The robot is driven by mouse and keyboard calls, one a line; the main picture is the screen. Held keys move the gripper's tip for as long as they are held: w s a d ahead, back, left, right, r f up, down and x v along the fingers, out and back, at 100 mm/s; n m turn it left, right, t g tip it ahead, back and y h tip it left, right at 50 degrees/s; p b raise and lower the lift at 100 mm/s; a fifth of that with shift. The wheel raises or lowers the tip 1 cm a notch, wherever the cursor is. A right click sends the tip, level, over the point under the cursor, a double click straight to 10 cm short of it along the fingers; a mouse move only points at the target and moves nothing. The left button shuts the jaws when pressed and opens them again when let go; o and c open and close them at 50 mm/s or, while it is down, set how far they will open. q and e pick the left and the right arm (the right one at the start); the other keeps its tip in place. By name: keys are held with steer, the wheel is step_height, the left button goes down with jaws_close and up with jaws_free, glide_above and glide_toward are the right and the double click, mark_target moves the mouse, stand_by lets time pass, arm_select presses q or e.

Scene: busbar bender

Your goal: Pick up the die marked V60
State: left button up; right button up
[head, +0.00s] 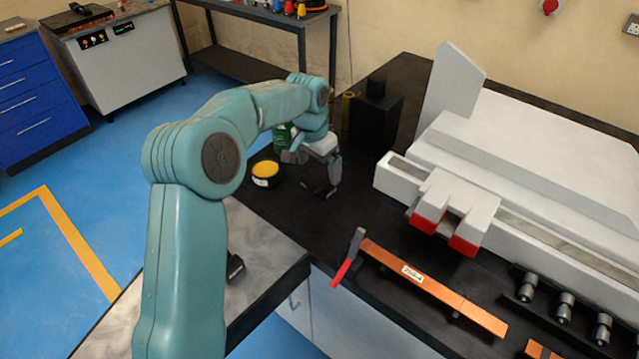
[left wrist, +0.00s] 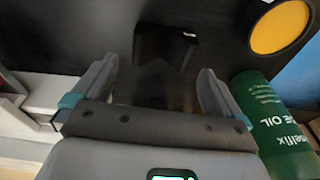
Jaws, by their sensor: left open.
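My left gripper (head: 328,188) points down over the black bench top, just right of a round tin with a yellow top. In the left wrist view the gripper (left wrist: 156,78) is open with nothing between its fingers. A small black block (left wrist: 160,44) with a white label lies just beyond the fingertips, roughly in line with the gap; it looks like a die. The label is too small to read, so I cannot tell if it says V60. In the head view this block is hard to make out against the dark bench. My right gripper is out of view.
The yellow-topped tin (head: 265,170) and a green oil can (left wrist: 278,125) stand close to the gripper. A dark box (head: 374,125) is behind it. The white bender (head: 455,205) with red-tipped jaws, a labelled copper bar (head: 435,285) and black cylinders (head: 565,305) lie right.

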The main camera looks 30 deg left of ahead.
mark_target(320, 187)
arm_select(q)
steer(key=shift+s+a+f, duration=0.1)
steer(key=shift+s+f, duration=0.15)
steer(key=f+p, duration=0.1)
steer(key=f, duration=0.1)
steer(key=w+f, duration=0.1)
steer(key=f, duration=0.2)
steer(key=shift+w+a+p, duration=0.1)
steer(key=shift+w+p, duration=0.1)
steer(key=shift+p, duration=0.2)
steer(key=shift+s+r, duration=0.15)
steer(key=shift+s, duration=0.15)
steer(key=shift+c, duration=0.7)
steer(key=shift+w, duration=0.15)
steer(key=c, duration=1.5)
steer(key=shift+o, duration=0.2)
